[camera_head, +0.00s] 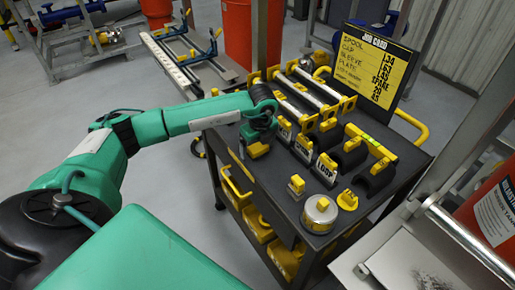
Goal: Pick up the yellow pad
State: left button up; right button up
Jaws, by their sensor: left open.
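My left gripper (257,142) reaches in from the left and points down over the left edge of the black cart top (270,183). It is open. A yellow piece (258,151) shows right at its fingertips; I cannot tell whether it is the pad or whether the fingers touch it. Other small yellow pieces stand on the cart's near end: a small block (296,184) and a notched piece (347,200), both apart from the gripper. My right gripper is not in view.
A round metal can (320,214) stands at the near end. Black cradles (350,152), labelled blocks (325,168) and metal rods (318,87) fill the right and far parts. A job card board (372,63) stands behind. Yellow bins (257,222) sit below.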

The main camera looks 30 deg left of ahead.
aim_at(258, 146)
pick_arm(q)
jog(key=c, duration=1.1)
jog(key=shift+o, duration=0.2)
